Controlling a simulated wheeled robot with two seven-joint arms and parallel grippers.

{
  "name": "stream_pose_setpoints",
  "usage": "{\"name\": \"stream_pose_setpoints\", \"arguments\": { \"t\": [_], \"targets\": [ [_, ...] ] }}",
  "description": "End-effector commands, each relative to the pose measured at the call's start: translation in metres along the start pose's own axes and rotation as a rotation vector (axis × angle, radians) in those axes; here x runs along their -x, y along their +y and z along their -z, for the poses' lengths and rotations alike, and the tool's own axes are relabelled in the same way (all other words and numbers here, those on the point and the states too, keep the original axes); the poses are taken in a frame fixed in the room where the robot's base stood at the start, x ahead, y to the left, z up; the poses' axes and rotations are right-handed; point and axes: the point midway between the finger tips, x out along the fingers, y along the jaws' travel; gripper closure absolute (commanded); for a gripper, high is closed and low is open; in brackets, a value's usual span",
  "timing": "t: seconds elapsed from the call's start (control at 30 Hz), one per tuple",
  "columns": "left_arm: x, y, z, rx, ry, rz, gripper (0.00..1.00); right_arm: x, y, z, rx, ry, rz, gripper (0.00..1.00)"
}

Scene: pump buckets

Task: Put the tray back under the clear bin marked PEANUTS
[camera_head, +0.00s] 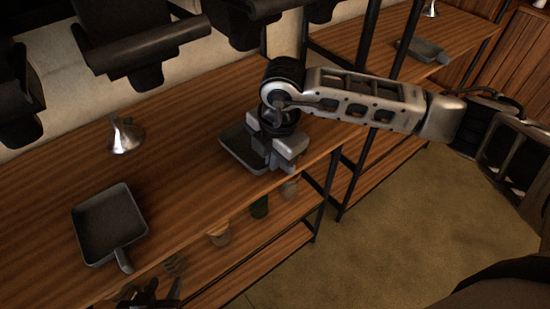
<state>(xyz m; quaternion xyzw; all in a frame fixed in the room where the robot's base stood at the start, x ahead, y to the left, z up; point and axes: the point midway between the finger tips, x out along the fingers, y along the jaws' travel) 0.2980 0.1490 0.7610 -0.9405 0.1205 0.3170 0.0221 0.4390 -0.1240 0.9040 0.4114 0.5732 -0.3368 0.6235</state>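A dark square tray (239,148) is at the middle of the wooden counter, under my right gripper (278,160). My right arm comes in from the right, and its fingers point down at the tray's near right side. They cover that side and the tray's handle, so I cannot tell whether they are closed on it. A second grey tray (108,222) lies on the counter at left, handle toward the front edge. A dark shape at the bottom edge may be my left gripper (150,297); only a little shows. No PEANUTS label is readable.
Dark dispenser parts (145,45) hang over the counter's back. A metal funnel (126,136) stands on the counter (40,200). Another tray (422,51) lies at the far right. Several small things sit on the lower shelf (240,262). Black posts (368,35) rise near my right arm.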

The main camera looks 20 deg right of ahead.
Motion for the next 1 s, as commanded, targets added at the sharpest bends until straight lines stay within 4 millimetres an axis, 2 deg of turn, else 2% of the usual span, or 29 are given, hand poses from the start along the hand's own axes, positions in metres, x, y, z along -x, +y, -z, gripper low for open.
{"name": "stream_pose_setpoints", "arguments": {
  "t": [0.6, 0.63, 0.7, 0.73, 1.0],
  "targets": [
    [-0.0045, -0.0006, -0.0093, -0.001, -0.006, 0.001, 0.64, -0.0072, -0.001, -0.0001, 0.0, 0.0, -0.001, 1.0],
    [-0.0044, -0.0006, -0.0093, -0.001, -0.006, 0.001, 0.64, -0.0069, -0.0009, -0.0001, 0.0, -0.001, -0.001, 0.95],
    [-0.004, -0.0007, -0.0092, -0.001, -0.007, 0.001, 0.64, -0.0061, -0.0008, -0.0001, 0.0, -0.001, -0.001, 0.76],
    [-0.004, -0.0007, -0.0092, -0.001, -0.007, 0.001, 0.64, -0.0061, -0.0008, -0.0001, 0.0, -0.001, -0.001, 0.73],
    [-0.0041, -0.001, -0.0091, -0.001, -0.007, 0.001, 0.64, -0.0065, -0.0013, 0.0, 0.0, 0.0, 0.001, 0.73]
  ]
}}
